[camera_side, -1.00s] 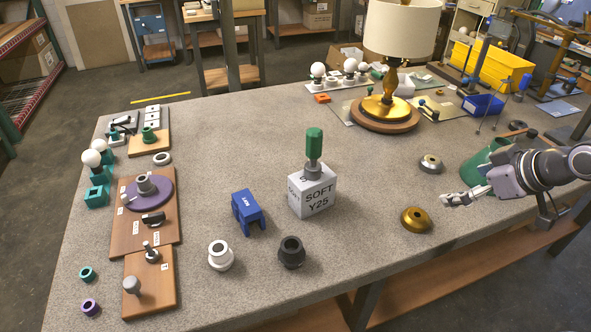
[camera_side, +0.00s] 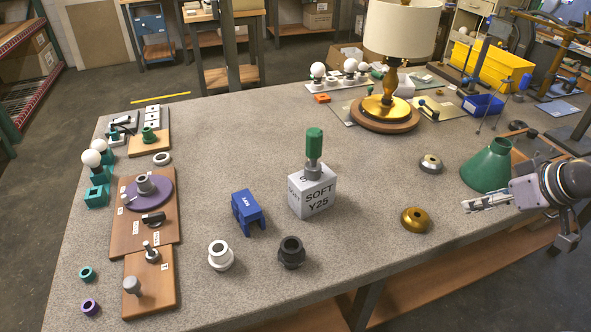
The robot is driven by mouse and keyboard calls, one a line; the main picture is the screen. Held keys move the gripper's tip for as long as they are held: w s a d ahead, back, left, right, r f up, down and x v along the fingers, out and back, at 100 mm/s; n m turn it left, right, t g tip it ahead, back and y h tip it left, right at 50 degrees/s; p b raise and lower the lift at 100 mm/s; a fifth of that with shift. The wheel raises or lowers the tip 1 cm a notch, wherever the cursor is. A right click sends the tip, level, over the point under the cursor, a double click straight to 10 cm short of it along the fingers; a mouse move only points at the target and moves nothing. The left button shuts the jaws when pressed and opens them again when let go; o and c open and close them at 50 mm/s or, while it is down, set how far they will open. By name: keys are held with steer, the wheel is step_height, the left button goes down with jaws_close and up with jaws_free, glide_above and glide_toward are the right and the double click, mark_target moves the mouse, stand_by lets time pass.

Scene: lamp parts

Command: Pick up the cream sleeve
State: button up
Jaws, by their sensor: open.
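The cream sleeve (camera_side: 221,256) looks like the white, collared, hollow piece standing upright on the grey bench, front and left of centre. A similar black sleeve (camera_side: 291,253) stands apart to its right. My gripper (camera_side: 466,206) is at the right side, far from the cream sleeve, with its fingers pointing left. It is open and holds nothing that I can see. Its fingers look small and nearly edge-on.
A white block with a green-handled tool (camera_side: 312,192) and a blue bracket (camera_side: 247,212) stand mid-bench. A brass cup (camera_side: 414,220), a grey cup (camera_side: 430,164) and a green cone (camera_side: 488,168) are nearer my gripper. Wooden boards (camera_side: 149,283) line the left. The front centre is clear.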

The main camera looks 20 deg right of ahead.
steer(key=w+a+r+m+t+y, duration=0.1)
steer(key=w+a+m+y, duration=0.45)
steer(key=w, duration=0.55)
steer(key=w+a+r+m+t+y, duration=0.1)
steer(key=w+a+m+t+y, duration=0.1)
steer(key=w+a+m, duration=0.75)
steer(key=w+f+m+t+y, duration=0.1)
steer(key=w+f+m, duration=0.2)
steer(key=w+m, duration=0.1)
steer(key=w+f+m+t+y, duration=0.1)
steer(key=w+f+m, duration=0.3)
steer(key=w, duration=0.1)
steer(key=w+d+f+m+t+y, duration=0.1)
steer(key=w+f+m, duration=0.3)
steer(key=shift+w+d+f+t, duration=0.1)
steer(key=shift+w+f+t, duration=0.05)
steer(key=shift+f+t, duration=0.15)
steer(key=shift+w+f+m+t, duration=0.1)
steer(key=shift+f+m+t, duration=0.3)
steer(key=shift+m, duration=0.4)
steer(key=shift+x, duration=3.7)
steer(key=shift+f, duration=0.1)
jaws_close()
